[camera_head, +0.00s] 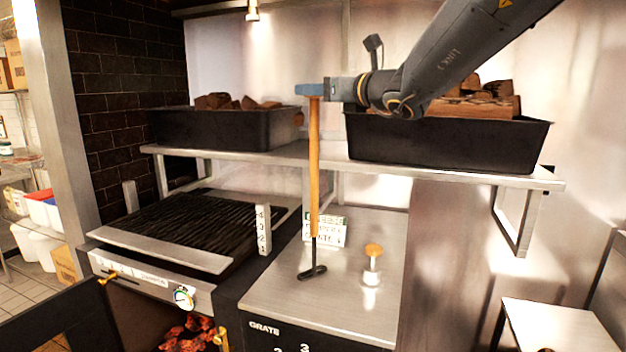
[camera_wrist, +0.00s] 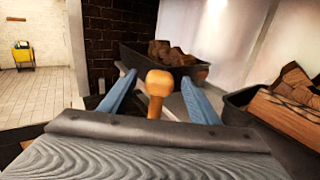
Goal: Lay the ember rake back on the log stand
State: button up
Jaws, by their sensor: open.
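The ember rake (camera_head: 315,165) stands close to upright, its wooden handle up and its dark head low over the steel counter. Whether its head touches the counter is hard to tell. My gripper (camera_head: 310,90) is at the top end of the handle. In the wrist view, the rounded handle end (camera_wrist: 158,84) shows between my two blue fingers, which are spread with a gap on each side. No stand is plainly marked as the log stand; a steel shelf (camera_head: 350,165) carries a left bin (camera_head: 222,131) and a right bin (camera_head: 450,143), both black and holding split logs.
A grill (camera_head: 190,228) with a dark grate is at the left, with glowing coals (camera_head: 188,332) below. A knob-topped metal piece (camera_head: 372,262) and a small sign (camera_head: 325,230) are on the counter. A lower steel table (camera_head: 565,325) is at the right.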

jog(key=shift+w+a, duration=0.1)
grip_shut()
dwell(0.4)
